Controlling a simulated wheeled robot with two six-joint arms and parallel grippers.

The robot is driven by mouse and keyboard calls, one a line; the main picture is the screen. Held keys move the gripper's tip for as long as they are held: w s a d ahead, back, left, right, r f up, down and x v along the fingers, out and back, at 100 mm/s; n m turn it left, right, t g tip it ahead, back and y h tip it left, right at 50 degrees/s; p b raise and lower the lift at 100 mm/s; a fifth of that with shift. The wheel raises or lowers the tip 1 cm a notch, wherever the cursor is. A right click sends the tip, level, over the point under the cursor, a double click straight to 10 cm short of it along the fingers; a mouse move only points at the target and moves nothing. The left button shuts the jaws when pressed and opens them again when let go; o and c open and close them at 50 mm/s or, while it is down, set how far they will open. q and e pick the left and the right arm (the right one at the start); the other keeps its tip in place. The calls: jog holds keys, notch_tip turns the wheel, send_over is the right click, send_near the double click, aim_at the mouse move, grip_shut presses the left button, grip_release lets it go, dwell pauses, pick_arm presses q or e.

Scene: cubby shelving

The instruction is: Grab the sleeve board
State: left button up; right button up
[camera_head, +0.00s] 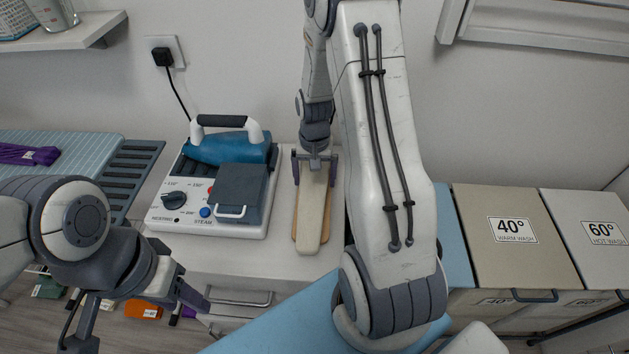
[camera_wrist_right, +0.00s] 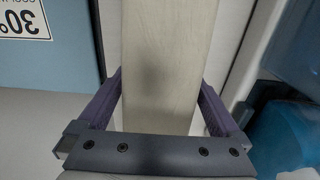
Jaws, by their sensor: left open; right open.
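The sleeve board (camera_head: 311,218) is a long, narrow, pale board with a brown wooden part showing along its left edge. It lies on the white counter, to the right of the steam iron station. My right gripper (camera_head: 314,168) reaches down at the board's far end. In the right wrist view the board (camera_wrist_right: 168,60) runs between the open purple fingers of my right gripper (camera_wrist_right: 158,105), with a gap visible at the left finger. My left gripper (camera_head: 138,312) is open and empty at the lower left, away from the board.
The steam iron station (camera_head: 180,213) with its blue iron (camera_head: 228,148) stands close to the board's left. A light-blue ironing surface (camera_head: 75,150) is at far left. Lidded bins marked 40° (camera_head: 505,205) and 60° (camera_head: 590,205) stand right. My right arm covers part of the counter.

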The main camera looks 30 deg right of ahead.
jog(key=shift+f, duration=0.1)
jog(key=shift+c, duration=0.3)
jog(key=c, duration=1.5)
grip_shut()
